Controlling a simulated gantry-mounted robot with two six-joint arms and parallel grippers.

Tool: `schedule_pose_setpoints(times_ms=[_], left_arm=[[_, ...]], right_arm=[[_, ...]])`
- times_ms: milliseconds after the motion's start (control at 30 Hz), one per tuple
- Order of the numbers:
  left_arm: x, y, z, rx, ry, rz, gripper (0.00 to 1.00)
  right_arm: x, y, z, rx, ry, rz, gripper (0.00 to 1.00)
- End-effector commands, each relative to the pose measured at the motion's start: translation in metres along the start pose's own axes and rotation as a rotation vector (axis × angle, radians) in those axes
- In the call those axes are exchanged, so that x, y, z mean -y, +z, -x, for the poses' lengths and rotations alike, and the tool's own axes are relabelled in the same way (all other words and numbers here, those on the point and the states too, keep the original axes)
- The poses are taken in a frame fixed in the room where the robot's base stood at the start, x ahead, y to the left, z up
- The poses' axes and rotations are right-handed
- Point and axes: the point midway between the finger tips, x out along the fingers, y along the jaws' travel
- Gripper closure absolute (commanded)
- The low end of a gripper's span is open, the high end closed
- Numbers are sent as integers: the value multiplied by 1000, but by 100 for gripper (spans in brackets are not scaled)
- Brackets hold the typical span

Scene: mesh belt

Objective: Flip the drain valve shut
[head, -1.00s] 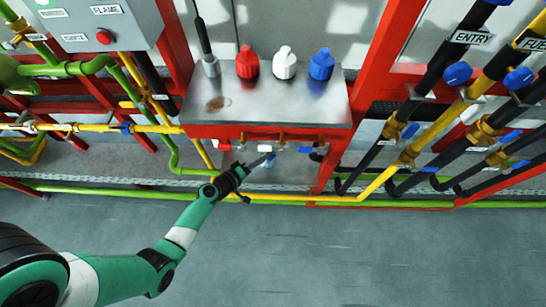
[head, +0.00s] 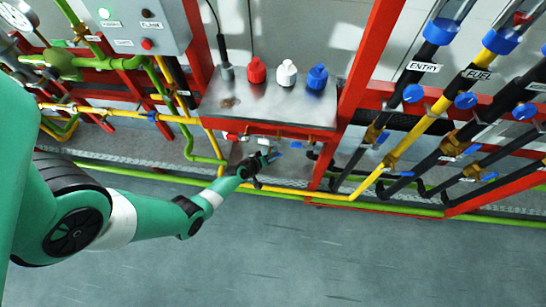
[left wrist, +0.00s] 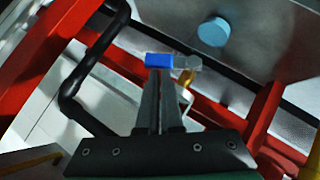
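Under the metal shelf (head: 235,108) is a row of small valves, among them a red handle (head: 231,136) and a white one beside it. I cannot tell by label which is the drain valve. My left gripper (head: 273,156) is in front of this row, below the shelf. In the left wrist view the left gripper's (left wrist: 161,75) two fingers lie close together, with only a thin line between them. A blue valve handle (left wrist: 158,60) on a grey and brass valve body (left wrist: 187,64) sits right at the fingertips. I cannot tell whether they touch. My right gripper is not in view.
Red, white and blue caps (head: 286,73) stand on the shelf. A red frame post (head: 362,85) and labelled pipes (head: 425,60) rise to the right. A yellow pipe (head: 300,193) and a green one run low along the wall. The grey floor (head: 320,255) is clear.

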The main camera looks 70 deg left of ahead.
Motion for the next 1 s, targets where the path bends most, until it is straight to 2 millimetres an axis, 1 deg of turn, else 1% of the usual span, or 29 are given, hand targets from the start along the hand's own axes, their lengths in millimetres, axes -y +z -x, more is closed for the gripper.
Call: schedule_pose_setpoints(times_ms=[133, 367, 700, 1000], left_arm=[[1, 2, -4, 0, 2, -2, 100], [-1, 1, -3, -1, 2, -1, 100], [-9, -8, 6, 0, 2, 0, 100], [-9, -8, 6, 0, 2, 0, 100]], right_arm=[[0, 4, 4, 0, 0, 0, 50], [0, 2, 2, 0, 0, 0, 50], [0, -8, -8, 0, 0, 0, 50], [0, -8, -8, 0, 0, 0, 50]])
